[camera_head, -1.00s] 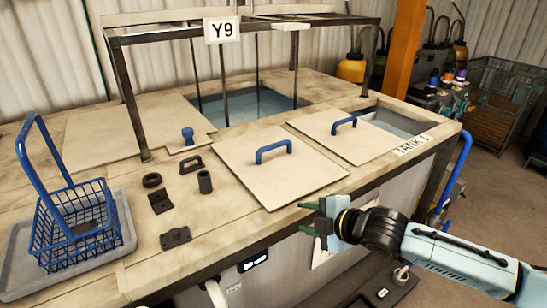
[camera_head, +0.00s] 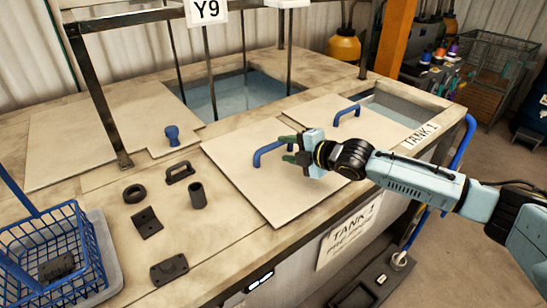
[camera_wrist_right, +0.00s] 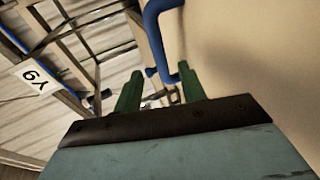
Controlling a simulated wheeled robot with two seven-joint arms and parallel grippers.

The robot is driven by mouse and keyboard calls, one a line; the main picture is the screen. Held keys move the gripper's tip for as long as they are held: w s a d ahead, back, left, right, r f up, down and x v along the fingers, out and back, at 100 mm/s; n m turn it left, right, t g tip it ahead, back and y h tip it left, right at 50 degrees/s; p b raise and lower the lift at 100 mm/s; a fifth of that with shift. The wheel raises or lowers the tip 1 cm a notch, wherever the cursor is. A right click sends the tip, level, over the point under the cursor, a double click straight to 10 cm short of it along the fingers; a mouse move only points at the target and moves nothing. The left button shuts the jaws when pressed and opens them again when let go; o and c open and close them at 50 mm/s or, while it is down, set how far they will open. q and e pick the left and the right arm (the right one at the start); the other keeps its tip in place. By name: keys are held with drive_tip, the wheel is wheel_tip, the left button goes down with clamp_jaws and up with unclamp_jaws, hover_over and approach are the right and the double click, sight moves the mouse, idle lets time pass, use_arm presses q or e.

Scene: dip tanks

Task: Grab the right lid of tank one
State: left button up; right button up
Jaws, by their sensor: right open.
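Two beige lids with blue handles lie on the tank marked TANK 1. The nearer lid (camera_head: 262,188) has a blue handle (camera_head: 262,156). The farther right lid (camera_head: 372,127) has its own blue handle (camera_head: 345,113) and lies beside the tank's open corner. My right gripper (camera_head: 288,148) is open, over the nearer lid and close to the right end of its handle. In the right wrist view the blue handle (camera_wrist_right: 154,35) shows just beyond the open green fingers (camera_wrist_right: 158,82). I cannot tell whether they touch. My left gripper is out of view.
A blue wire basket (camera_head: 60,245) stands on a grey tray at the left. Several small dark parts, including a ring (camera_head: 134,194), lie on the top. A metal frame with a Y9 sign (camera_head: 207,11) stands over open water (camera_head: 235,97).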

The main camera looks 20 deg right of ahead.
sight(276, 144)
drive_tip(key=shift+d+p+x, duration=0.2)
drive_tip(key=shift+x, duration=1.45)
drive_tip(key=shift+d+p+x, duration=0.15)
drive_tip(key=shift+d+x, duration=0.05)
drive_tip(key=shift+x, duration=1.45)
drive_tip(key=shift+w, duration=0.15)
clamp_jaws()
drive_tip(key=shift+w+r, duration=0.1)
drive_tip(key=shift+r, duration=0.1)
